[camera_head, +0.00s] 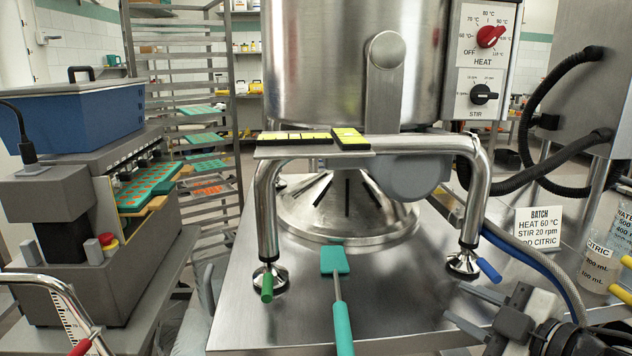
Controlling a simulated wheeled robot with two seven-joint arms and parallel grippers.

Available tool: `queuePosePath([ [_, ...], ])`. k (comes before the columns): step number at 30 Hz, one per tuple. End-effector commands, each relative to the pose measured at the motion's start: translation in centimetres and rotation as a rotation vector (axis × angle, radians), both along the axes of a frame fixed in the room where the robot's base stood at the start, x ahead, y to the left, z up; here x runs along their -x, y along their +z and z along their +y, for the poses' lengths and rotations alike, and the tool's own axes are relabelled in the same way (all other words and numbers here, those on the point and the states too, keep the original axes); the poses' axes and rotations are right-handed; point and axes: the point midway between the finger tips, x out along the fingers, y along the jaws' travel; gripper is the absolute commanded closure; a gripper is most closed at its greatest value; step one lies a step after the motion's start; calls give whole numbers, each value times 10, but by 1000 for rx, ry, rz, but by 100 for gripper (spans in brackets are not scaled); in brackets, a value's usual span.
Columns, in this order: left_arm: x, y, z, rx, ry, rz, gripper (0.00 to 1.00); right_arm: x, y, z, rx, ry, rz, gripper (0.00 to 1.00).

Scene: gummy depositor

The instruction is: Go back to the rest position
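My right gripper (455,301) is at the lower right in the head view, over the steel table (400,290). Its two grey fingers point left and are spread apart, with nothing between them. It is apart from the teal spatula (335,262), which lies to its left on the table with its handle towards me. My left gripper is not in view. No arm comes in from the left.
A steel kettle (335,70) stands behind a bent-tube frame (265,210). The depositor (90,220) with a green mould tray (148,187) is at left. A batch sign (539,227) and citric bottle (600,263) stand at right, near a blue hose (540,262).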

Motion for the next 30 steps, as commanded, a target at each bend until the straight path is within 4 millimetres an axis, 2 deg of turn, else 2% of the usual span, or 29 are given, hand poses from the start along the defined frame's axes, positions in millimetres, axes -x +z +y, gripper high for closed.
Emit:
queuePosePath([
  [1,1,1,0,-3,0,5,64,8,-26,12,-89,-19,63,66],
  [3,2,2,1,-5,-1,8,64,20,-59,25,-186,-55,138,66],
  [5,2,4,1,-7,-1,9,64,33,-87,35,-269,-98,204,66],
  [9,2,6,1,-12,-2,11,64,72,-147,56,-442,-230,370,66],
  [12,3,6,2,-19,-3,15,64,103,-182,68,-536,-335,479,66],
  [15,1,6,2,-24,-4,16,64,130,-206,77,-601,-423,565,66],
  [18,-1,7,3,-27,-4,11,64,148,-221,83,-639,-483,618,66],
  [21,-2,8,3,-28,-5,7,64,157,-228,86,-654,-511,643,66],
  [30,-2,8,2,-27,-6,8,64,158,-229,86,-656,-513,647,66],
])
